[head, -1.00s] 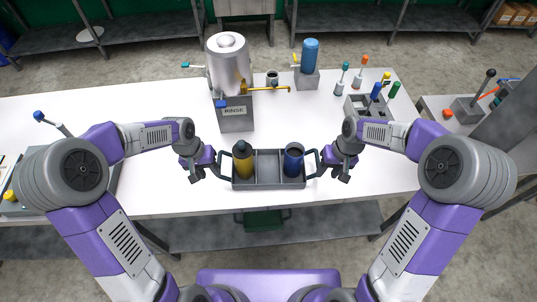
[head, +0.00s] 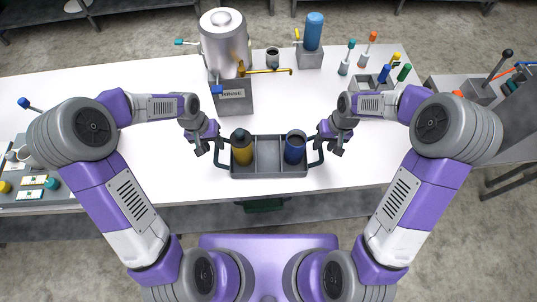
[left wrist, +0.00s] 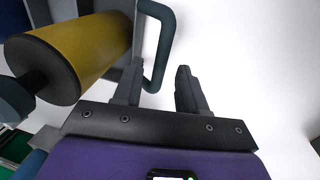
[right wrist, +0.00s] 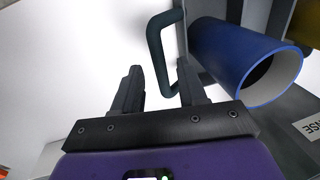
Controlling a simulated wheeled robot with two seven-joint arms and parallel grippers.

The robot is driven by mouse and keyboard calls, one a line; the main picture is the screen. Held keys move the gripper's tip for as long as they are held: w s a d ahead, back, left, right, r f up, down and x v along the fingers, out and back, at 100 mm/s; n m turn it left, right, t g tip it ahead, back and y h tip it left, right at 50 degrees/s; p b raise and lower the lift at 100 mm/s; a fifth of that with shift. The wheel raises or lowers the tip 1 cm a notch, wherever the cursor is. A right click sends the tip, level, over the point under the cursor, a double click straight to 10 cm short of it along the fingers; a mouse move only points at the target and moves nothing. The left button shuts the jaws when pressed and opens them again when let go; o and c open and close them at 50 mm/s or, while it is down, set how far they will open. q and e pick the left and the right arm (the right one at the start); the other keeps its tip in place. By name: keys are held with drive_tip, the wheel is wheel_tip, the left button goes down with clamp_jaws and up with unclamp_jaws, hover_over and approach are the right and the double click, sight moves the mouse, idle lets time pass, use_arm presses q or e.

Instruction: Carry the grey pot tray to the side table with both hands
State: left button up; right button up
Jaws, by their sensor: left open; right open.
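The grey pot tray (head: 268,172) sits on the white table near its front edge. It holds a yellow pot (head: 242,150) on the left and a blue pot (head: 295,149) on the right, with an empty middle. My left gripper (head: 215,149) is open at the tray's left handle (head: 220,155); in the left wrist view the handle (left wrist: 163,50) lies by the open fingers (left wrist: 158,80). My right gripper (head: 327,149) is open at the right handle (head: 319,155); in the right wrist view the handle end (right wrist: 165,85) shows between the open fingers (right wrist: 160,80).
A rinse tank (head: 233,95) with a brass tap stands behind the tray. A blue cylinder unit (head: 312,50) and a rack of coloured tools (head: 375,85) stand farther back. A grey table (head: 500,125) with a lever box is at the right. A card tray (head: 30,190) lies at the left.

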sight(216, 148)
use_arm(q)
drive_tip(key=shift+d+f, duration=0.2)
drive_tip(key=shift+f, duration=0.8)
drive_tip(key=shift+d+f, duration=0.2)
drive_tip(key=shift+f, duration=0.75)
use_arm(e)
drive_tip(key=shift+a+f, duration=0.2)
drive_tip(key=shift+f, duration=0.8)
drive_tip(key=shift+a+f, duration=0.15)
drive_tip(key=shift+f, duration=0.8)
use_arm(q)
drive_tip(key=shift+c, duration=0.3)
use_arm(e)
drive_tip(key=shift+c, duration=0.2)
use_arm(q)
clamp_jaws()
use_arm(e)
clamp_jaws()
drive_tip(key=shift+r, duration=0.1)
